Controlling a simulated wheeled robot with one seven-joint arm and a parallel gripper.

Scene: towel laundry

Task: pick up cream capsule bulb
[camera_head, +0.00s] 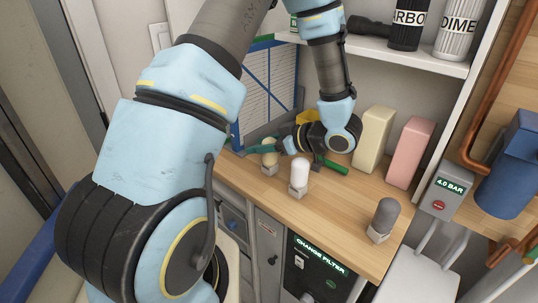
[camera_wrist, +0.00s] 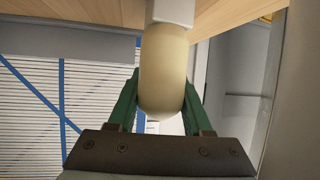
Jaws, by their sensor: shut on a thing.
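The cream capsule bulb (camera_wrist: 163,70) stands out large in the wrist view, its pale square base (camera_wrist: 172,12) towards the top edge. My gripper (camera_wrist: 160,104) has its green fingers shut on the bulb's rounded body, one on each side. In the head view the cream bulb (camera_head: 270,159) is small, at the left part of the wooden counter (camera_head: 335,220), partly hidden by my gripper (camera_head: 268,149). I cannot tell whether its base touches the counter.
A white bulb (camera_head: 300,172) stands close by on the right, and a grey bulb (camera_head: 386,215) near the counter's right end. Cream (camera_head: 373,137) and pink (camera_head: 409,152) blocks stand behind. A blue-framed filter (camera_head: 267,90) leans at the back left. Counter between white and grey bulbs is clear.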

